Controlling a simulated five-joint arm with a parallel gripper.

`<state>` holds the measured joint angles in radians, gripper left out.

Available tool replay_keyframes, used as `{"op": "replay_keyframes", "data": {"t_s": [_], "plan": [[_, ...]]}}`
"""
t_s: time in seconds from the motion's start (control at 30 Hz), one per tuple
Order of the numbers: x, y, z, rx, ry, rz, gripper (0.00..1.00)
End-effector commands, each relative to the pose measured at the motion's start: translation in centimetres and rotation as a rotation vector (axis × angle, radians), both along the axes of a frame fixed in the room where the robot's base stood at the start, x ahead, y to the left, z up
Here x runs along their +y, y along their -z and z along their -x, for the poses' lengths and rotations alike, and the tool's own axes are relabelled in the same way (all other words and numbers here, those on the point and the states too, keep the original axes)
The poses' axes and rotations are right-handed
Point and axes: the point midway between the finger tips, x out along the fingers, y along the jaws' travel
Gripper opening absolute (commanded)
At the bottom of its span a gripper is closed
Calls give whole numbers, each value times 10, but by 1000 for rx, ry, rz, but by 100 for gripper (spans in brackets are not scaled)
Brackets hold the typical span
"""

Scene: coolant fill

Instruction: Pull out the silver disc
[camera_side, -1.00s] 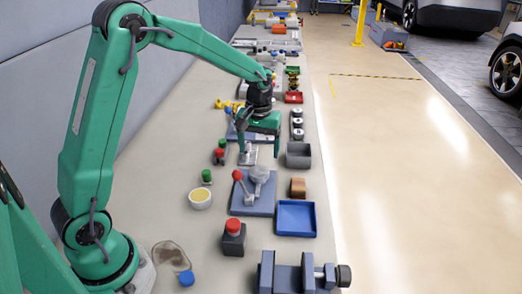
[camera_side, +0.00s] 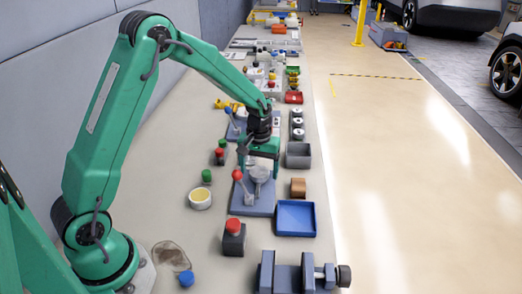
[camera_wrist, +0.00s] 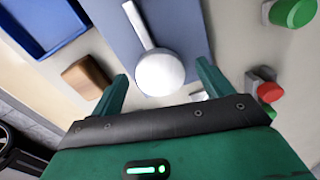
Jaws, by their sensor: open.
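My gripper (camera_side: 261,168) is open and over the disc. In the wrist view its fingers stand either side of the disc, with a gap on each side. I cannot tell how high the fingertips are above the plate.
A blue tray (camera_side: 296,234), a brown block (camera_side: 298,187) and a grey box (camera_side: 298,160) stand right of the plate. A yellow-topped cup (camera_side: 200,199) and a green-capped item (camera_side: 206,176) stand left. A red button (camera_side: 233,240) and a vise (camera_side: 310,276) are nearer.

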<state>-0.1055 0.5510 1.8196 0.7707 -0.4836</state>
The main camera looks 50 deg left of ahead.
Motion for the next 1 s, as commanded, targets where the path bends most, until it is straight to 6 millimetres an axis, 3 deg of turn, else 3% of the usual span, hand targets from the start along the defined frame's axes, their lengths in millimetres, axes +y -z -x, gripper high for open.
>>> {"op": "replay_keyframes", "data": {"t_s": [0.27, 0.53, 0.57, 0.6, 0.67, 1.0], "plan": [[0, 2, 0, 0, 0, 0, 79], [0, 1, 0, 0, 0, 0, 30], [0, 1, 0, 0, 0, 0, 28], [0, 1, 0, 0, 0, 0, 45], [0, 1, 0, 0, 0, 0, 39], [0, 0, 0, -1, 0, -1, 38]]}}
